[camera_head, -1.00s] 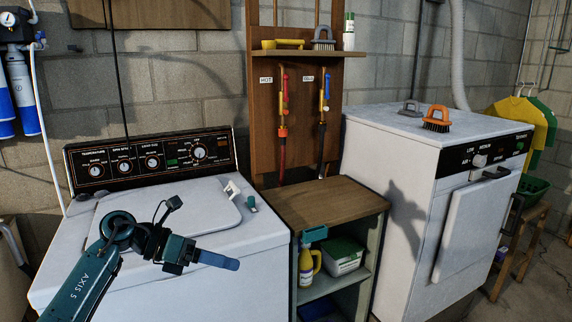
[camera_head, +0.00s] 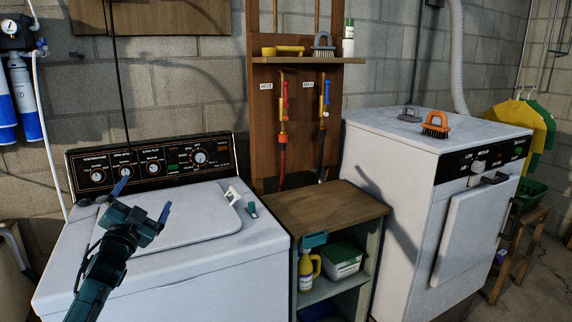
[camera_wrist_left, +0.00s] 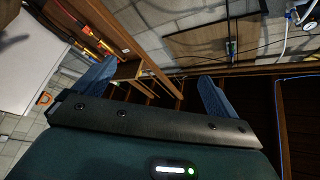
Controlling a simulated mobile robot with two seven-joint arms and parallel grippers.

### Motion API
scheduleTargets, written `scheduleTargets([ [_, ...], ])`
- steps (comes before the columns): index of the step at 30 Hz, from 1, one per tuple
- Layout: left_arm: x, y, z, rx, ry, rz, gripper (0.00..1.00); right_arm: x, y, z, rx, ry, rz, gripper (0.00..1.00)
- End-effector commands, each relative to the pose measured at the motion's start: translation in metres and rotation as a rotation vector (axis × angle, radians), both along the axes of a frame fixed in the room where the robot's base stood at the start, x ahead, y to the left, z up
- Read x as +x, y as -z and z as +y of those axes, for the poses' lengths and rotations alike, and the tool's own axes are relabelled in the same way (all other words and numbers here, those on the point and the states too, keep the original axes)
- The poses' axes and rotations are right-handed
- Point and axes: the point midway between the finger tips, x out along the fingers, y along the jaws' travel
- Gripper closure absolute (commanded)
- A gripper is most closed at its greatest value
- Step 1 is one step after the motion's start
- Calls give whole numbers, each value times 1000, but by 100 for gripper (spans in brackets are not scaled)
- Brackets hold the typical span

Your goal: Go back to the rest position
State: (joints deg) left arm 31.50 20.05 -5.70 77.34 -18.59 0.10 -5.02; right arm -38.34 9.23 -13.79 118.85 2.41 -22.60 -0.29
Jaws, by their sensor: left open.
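My left gripper (camera_head: 144,199) is open, with its two blue fingers spread apart and pointing up and away. It is raised above the left part of the white washing machine (camera_head: 185,262), in front of its control panel (camera_head: 150,160). In the left wrist view, the same gripper (camera_wrist_left: 155,90) has nothing between its two fingers, and the room beyond looks tilted. My right gripper is not in either view.
A wooden cabinet (camera_head: 325,207) with a yellow bottle (camera_head: 307,270) inside stands right of the washer. A white dryer (camera_head: 405,180) holding an orange brush (camera_head: 436,123) is farther right. A wooden shelf (camera_head: 310,60) hangs above. Blue filters (camera_head: 26,108) are on the left wall.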

Motion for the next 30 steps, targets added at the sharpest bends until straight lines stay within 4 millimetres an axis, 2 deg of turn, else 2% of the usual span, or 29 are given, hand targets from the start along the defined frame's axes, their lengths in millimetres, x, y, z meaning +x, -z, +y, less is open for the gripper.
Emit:
scheduleTargets([
  [3, 7, 31, 18, -229, -45, 160, 4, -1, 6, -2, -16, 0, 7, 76],
  [7, 8, 68, 25, -448, -74, 335, 4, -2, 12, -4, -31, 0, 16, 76],
  [9, -5, 98, 12, -467, -63, 389, 4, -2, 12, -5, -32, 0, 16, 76],
  [14, -41, 155, -20, -463, -25, 470, 4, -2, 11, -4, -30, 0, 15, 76],
  [17, -72, 194, -44, -469, 2, 532, 4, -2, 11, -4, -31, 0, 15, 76],
  [20, -114, 235, -71, -483, 33, 605, 4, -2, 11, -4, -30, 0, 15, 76],
  [23, -170, 276, -101, -511, 65, 691, 4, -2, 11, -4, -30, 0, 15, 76],
  [24, -194, 289, -114, -526, 79, 726, 4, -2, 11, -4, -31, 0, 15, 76],
  [27, -258, 315, -141, -570, 105, 813, 4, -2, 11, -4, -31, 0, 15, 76],
  [30, -313, 329, -163, -617, 122, 883, 4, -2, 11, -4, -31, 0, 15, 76],
])
